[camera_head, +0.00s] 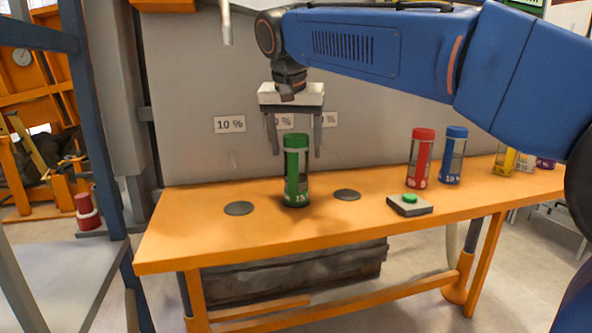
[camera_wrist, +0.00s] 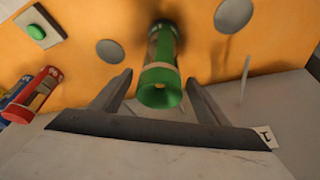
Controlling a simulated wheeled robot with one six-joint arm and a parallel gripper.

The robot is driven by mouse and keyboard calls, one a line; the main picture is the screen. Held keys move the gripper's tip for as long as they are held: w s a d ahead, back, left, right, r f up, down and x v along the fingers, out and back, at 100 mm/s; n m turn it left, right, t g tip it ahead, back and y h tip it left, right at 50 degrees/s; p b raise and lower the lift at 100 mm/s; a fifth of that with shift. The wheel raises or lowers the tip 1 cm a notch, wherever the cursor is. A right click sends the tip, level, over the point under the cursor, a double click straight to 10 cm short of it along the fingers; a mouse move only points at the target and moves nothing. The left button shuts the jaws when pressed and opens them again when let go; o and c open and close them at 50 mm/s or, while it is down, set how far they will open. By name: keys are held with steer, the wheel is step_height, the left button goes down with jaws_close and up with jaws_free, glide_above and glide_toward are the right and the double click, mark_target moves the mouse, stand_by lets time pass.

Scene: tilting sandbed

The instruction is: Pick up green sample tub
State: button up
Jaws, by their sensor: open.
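The green sample tub (camera_head: 296,175) stands upright on the orange table (camera_head: 220,245), between two dark round discs. It has a green lid, a clear window and a green lower part. My gripper (camera_head: 296,152) points down with its two fingers apart, around or just behind the top of the tub in the head view. In the wrist view the tub (camera_wrist: 161,62) shows beyond and between the fingertips (camera_wrist: 161,78), with clear space on both sides. The fingers do not appear to touch it. I cannot tell the exact height of the fingertips against the lid.
Round discs lie left (camera_head: 239,208) and right (camera_head: 347,194) of the tub. A green button on a grey box (camera_head: 410,204) sits farther right. A red tub (camera_head: 421,160) and a blue tub (camera_head: 453,156) stand behind it. More tubs are at the far right. A grey wall with "10 %" labels (camera_head: 229,124) rises behind.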

steer(key=shift+x, duration=1.35)
steer(key=shift+s, duration=0.1)
steer(key=shift+c, duration=0.2)
steer(key=c, duration=1.3)
steer(key=shift+r, duration=0.15)
